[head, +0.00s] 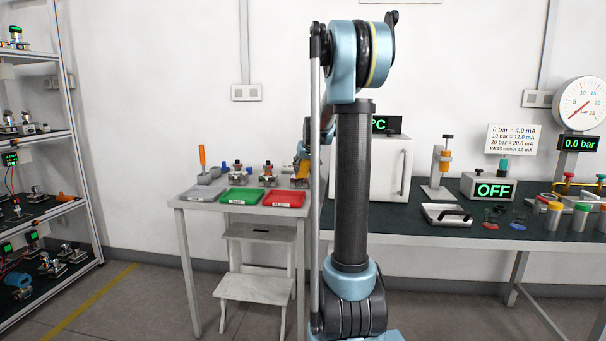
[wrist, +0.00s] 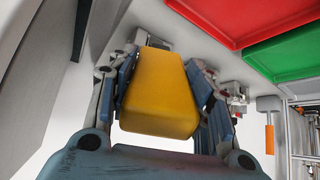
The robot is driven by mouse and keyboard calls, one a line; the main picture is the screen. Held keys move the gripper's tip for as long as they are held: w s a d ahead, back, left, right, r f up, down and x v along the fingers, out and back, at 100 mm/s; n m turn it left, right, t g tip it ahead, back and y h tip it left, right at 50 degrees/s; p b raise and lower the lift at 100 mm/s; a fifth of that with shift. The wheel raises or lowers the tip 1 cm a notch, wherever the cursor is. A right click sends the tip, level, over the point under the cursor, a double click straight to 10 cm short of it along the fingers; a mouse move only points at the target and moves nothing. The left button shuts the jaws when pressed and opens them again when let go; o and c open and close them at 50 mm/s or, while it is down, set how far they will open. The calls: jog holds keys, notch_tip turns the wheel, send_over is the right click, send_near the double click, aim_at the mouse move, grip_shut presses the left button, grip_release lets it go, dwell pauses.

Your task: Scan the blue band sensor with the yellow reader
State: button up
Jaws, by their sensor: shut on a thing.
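My gripper (wrist: 160,78) is shut on the yellow reader (wrist: 157,98), a rounded yellow block held between its two fingers in the wrist view. In the head view the reader (head: 301,182) shows small at the right end of the small side table, partly hidden by my arm. Metal sensors stand at the back of that table, one at the left (head: 238,171) and one nearer my gripper (head: 268,175). Small metal parts also show beyond the fingers in the wrist view. I cannot make out a blue band on any of them.
A green tray (head: 240,196) and a red tray (head: 284,199) lie at the table's front. An orange-handled tool (head: 202,158) stands at its left. A white cabinet (head: 388,176) is close on the right. A white step stool (head: 254,287) stands below.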

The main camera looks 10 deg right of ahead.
aim_at(306, 161)
jog(key=shift+v, duration=2.3)
